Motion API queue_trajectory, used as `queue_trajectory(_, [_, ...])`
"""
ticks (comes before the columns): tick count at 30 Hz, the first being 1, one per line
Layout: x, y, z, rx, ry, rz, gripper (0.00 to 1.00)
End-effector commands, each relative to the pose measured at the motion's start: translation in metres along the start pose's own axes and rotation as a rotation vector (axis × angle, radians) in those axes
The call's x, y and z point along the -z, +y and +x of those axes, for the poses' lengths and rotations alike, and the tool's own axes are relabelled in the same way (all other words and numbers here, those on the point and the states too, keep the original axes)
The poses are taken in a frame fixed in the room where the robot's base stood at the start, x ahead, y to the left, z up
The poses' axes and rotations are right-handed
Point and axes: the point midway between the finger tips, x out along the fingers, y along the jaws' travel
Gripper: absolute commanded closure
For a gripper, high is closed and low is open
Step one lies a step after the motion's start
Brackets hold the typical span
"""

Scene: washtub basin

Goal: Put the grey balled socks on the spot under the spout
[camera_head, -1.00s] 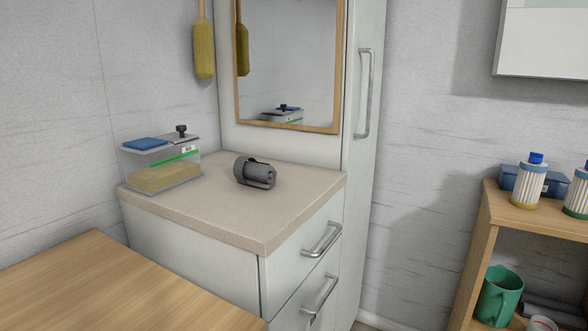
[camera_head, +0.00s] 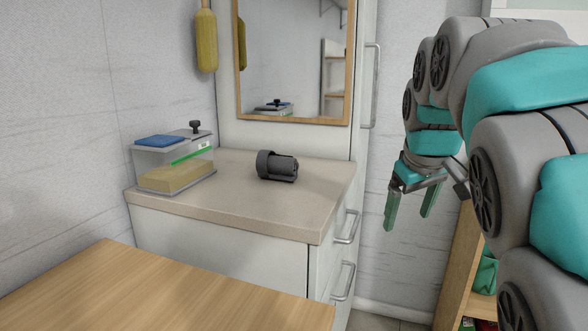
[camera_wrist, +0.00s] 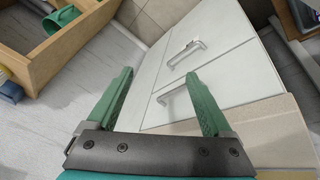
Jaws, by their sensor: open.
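My gripper (camera_head: 410,208) is open and empty. It hangs in the air to the right of the countertop, apart from the socks, with its green fingers pointing down. In the wrist view my gripper (camera_wrist: 163,97) shows both fingers spread, with the cabinet front and drawer handles beyond them. The socks are not in the wrist view. No spout or spot under it shows in any view.
A clear box (camera_head: 174,164) with a blue item on its lid stands at the countertop's left. A wooden surface (camera_head: 150,290) fills the lower left. Drawer handles (camera_head: 345,229) stick out from the cabinet. A wooden shelf unit (camera_wrist: 70,45) holds a green mug (camera_wrist: 62,18).

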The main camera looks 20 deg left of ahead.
Motion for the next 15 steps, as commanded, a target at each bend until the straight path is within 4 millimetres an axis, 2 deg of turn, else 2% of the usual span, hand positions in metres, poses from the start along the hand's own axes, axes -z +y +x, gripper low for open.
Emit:
queue_trajectory(1, [0.024,-0.003,-0.004,-0.01,0.03,-0.059,0.15])
queue_trajectory(6, [0.093,-0.027,-0.022,-0.034,0.13,-0.275,0.15])
queue_trajectory(9, [0.129,-0.05,-0.032,-0.046,0.188,-0.413,0.15])
queue_trajectory(15, [0.181,-0.104,-0.051,-0.065,0.303,-0.69,0.15])
